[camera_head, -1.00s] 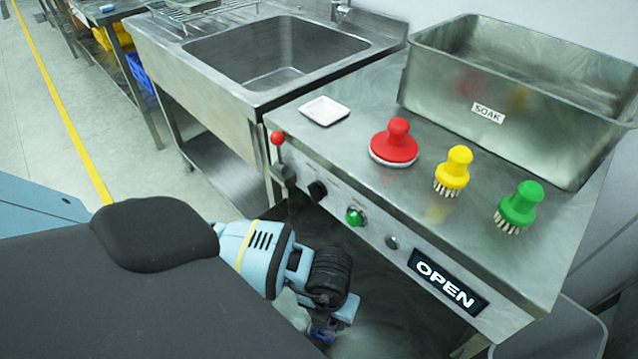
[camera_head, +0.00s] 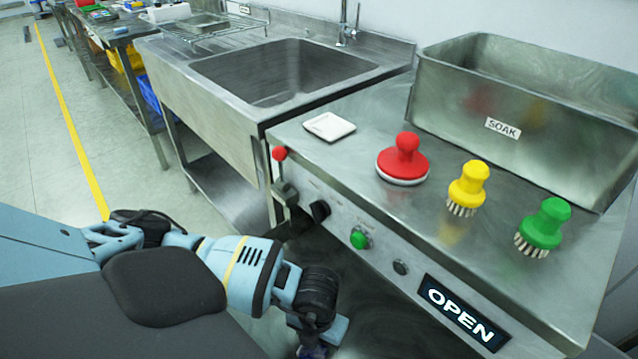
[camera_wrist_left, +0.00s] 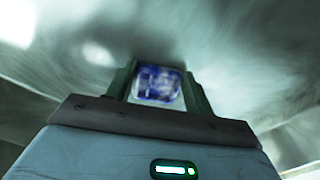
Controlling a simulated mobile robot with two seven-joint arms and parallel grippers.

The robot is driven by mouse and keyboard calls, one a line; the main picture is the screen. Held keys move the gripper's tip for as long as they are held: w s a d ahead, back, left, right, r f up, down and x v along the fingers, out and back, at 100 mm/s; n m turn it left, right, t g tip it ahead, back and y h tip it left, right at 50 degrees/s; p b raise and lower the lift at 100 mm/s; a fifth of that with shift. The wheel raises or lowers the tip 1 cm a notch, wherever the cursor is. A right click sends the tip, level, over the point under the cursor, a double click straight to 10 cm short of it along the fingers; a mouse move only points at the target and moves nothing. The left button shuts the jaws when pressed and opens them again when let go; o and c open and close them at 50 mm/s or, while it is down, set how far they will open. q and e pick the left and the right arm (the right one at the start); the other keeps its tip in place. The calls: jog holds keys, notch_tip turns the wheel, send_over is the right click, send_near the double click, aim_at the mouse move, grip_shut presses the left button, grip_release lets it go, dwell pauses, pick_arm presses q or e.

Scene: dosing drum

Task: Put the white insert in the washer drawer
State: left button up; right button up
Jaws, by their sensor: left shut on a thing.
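My left gripper (camera_head: 314,350) is at the bottom edge of the head view, low in front of the washer, mostly cut off. In the left wrist view it (camera_wrist_left: 158,72) is shut on a small blue-and-whitish thing (camera_wrist_left: 157,86), blurred; I cannot tell whether this is the white insert. The washer (camera_head: 345,185) is a steel counter unit with a lit OPEN sign (camera_head: 461,312) on its front. Its drawer is not clearly visible; the dark area below the panel is blurred. My right gripper is not in view.
A white square dish (camera_head: 330,126), a red scrubber (camera_head: 404,160), a yellow brush (camera_head: 467,187) and a green brush (camera_head: 544,227) stand on the washer top. Behind them is the SOAK basin (camera_head: 520,125). A red-knobbed lever (camera_head: 280,154) juts from the front. A sink (camera_head: 285,72) adjoins at left.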

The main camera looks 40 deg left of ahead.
pick_arm(q)
jog(key=shift+r, duration=0.1)
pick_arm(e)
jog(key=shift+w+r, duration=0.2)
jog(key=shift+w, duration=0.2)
pick_arm(q)
jog(key=shift+f, duration=0.2)
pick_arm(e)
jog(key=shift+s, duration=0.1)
pick_arm(q)
jog(key=o, duration=1)
jog(key=shift+c, duration=0.2)
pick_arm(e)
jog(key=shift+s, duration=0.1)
pick_arm(q)
jog(key=shift+r, duration=0.1)
notch_tip(320, 180, up, 12)
jog(key=p, duration=0.2)
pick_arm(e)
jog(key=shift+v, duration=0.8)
pick_arm(q)
jog(key=shift+r, duration=0.1)
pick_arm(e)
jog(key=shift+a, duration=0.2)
